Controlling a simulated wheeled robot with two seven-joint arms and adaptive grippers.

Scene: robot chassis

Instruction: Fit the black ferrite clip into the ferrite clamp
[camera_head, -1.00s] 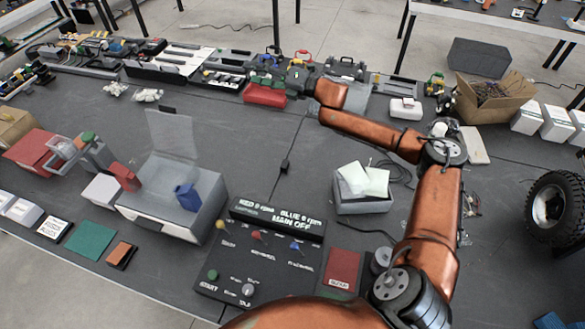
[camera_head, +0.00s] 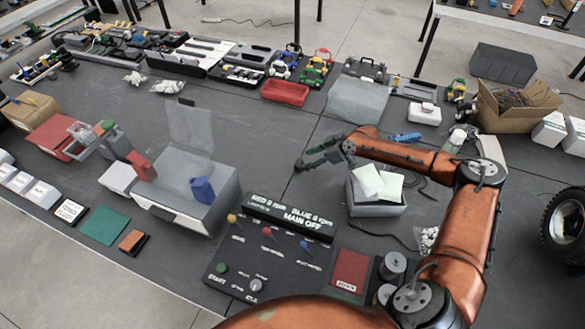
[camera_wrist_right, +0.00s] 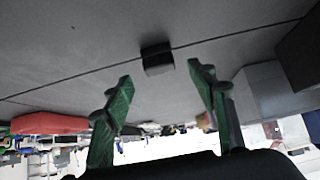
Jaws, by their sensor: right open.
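My right gripper (camera_head: 300,164) reaches in from the right, over the mid-table seam. In the right wrist view its two green fingers (camera_wrist_right: 161,72) are spread apart with nothing between them. A small black block, which looks like the ferrite clip (camera_wrist_right: 157,60), lies on the grey table on the seam, beyond the fingertips and roughly centred between them. I cannot pick out the ferrite clamp with certainty in either view. My left gripper is not in view.
A grey box with pale sheets (camera_head: 376,207) stands below my right forearm. A black switch panel (camera_head: 270,245) and a grey machine with a clear lid (camera_head: 187,177) stand nearer. A red tray (camera_head: 285,92) is at the back. The table left of the gripper is clear.

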